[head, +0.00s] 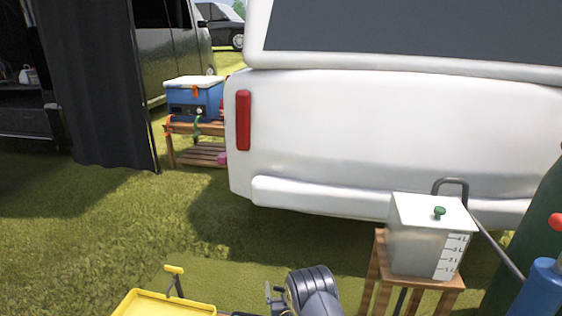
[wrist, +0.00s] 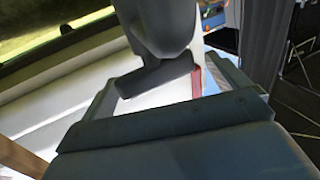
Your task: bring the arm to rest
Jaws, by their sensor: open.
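My gripper (wrist: 165,72) shows in the wrist view with its two dark fingers apart. A strip of white shows between them, and I see nothing held. A grey arm part of mine crosses the top of that view and hides some of the gap. In the head view my dark folded arm (head: 313,291) is low at the bottom centre, cut off by the frame edge. I cannot make out the fingertips there.
A white vehicle (head: 400,130) fills the background. A translucent marked tank (head: 415,240) stands on a wooden stand (head: 380,275) at right, beside a blue bottle (head: 540,290). A yellow tray (head: 160,305) is at bottom left. A blue cooler (head: 190,97) sits farther back. Grass lies open at left.

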